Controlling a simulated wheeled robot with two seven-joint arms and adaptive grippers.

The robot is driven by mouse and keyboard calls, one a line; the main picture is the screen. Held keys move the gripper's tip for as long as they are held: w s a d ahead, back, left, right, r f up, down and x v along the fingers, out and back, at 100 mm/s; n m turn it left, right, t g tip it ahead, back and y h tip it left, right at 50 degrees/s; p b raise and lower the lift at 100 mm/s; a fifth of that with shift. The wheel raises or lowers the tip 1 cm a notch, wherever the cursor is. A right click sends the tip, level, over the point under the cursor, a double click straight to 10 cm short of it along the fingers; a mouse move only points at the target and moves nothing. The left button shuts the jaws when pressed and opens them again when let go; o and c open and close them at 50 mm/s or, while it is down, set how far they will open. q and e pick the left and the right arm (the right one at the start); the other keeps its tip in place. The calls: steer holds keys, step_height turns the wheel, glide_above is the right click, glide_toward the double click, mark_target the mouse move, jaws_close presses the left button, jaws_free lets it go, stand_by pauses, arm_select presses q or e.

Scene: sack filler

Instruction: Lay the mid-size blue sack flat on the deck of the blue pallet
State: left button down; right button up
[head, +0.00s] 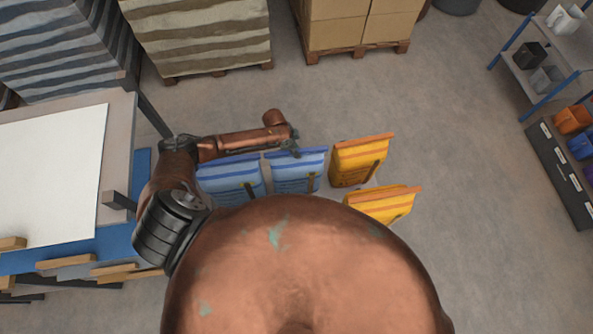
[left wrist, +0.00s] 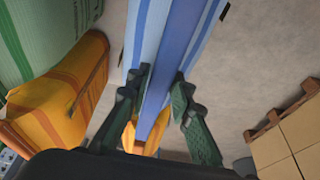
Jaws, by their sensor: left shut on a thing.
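Two blue striped sacks stand side by side in the head view, one on the left (head: 230,182) and one on the right (head: 300,172). My left gripper (head: 293,147) is at the top edge of the right one. In the left wrist view the fingers of my left gripper (left wrist: 163,88) are closed on the top edge of a blue sack (left wrist: 174,45), one finger on each side. The sack hangs or stands upright; I cannot tell whether its base touches the floor. I cannot pick out the blue pallet for certain. My right gripper is not in view.
Two yellow sacks (head: 358,160) (head: 380,205) stand close on the right. A table with a white sheet (head: 50,165) is on the left, with a blue surface (head: 130,243) low beside it. Stacked pallets (head: 200,35) stand behind.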

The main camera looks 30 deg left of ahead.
arm_select(q)
steer(key=shift+p+v, duration=0.8)
steer(key=shift+v, duration=0.15)
steer(key=shift+p+v, duration=1.25)
steer(key=shift+v, duration=0.15)
steer(key=shift+w, duration=0.1)
